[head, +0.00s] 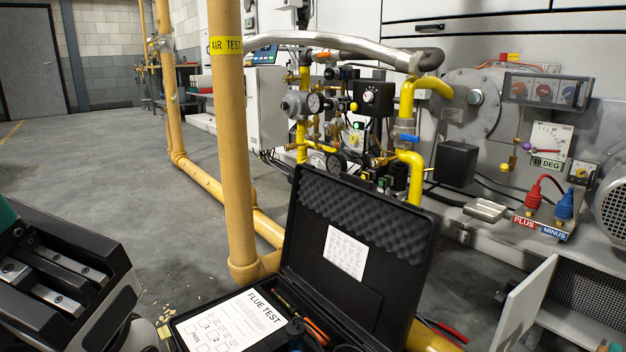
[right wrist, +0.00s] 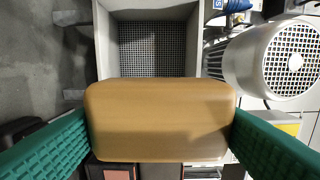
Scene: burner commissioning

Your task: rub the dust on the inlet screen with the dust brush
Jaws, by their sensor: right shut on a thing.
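The dust brush shows in the right wrist view as a tan wooden block (right wrist: 160,115). My right gripper (right wrist: 160,128) is shut on it, with a green ribbed finger at each end. Its bristles are hidden. The inlet screen (right wrist: 152,48) is a dark mesh in a pale frame beyond the brush, partly covered by it; I cannot tell whether they touch. The screen (head: 578,300) also shows at the lower right of the head view. I cannot make out dust on it. My left gripper (head: 55,285) is at the lower left of the head view; its fingertips are out of sight.
An open black case (head: 355,240) with a flue test sheet (head: 230,322) stands in front. A yellow upright pipe (head: 232,140) rises behind it. A motor with a round grille (right wrist: 285,60) is right of the screen. A pale panel (head: 525,305) stands left of the screen.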

